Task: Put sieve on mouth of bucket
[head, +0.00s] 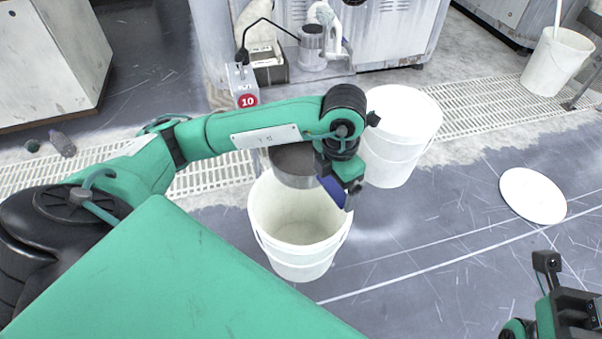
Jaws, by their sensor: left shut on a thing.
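The sieve (294,168) is a dark grey round piece with a blue part at its right side. My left gripper (346,190) is shut on it and holds it tilted over the far part of the bucket's mouth. The open white bucket (300,262) stands upright on the floor below, and its empty inside shows. I cannot tell whether the sieve touches the rim. My arm hides part of the sieve's top. My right gripper (558,285) is at the bottom right corner, cut by the frame edge and away from both.
A lidded white bucket (402,130) stands close behind on the right. A white round lid (532,195) lies on the floor at right. Another white bucket (556,64) stands at the far right. Machines and a box marked 10 (243,84) are at the back. The front floor is clear.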

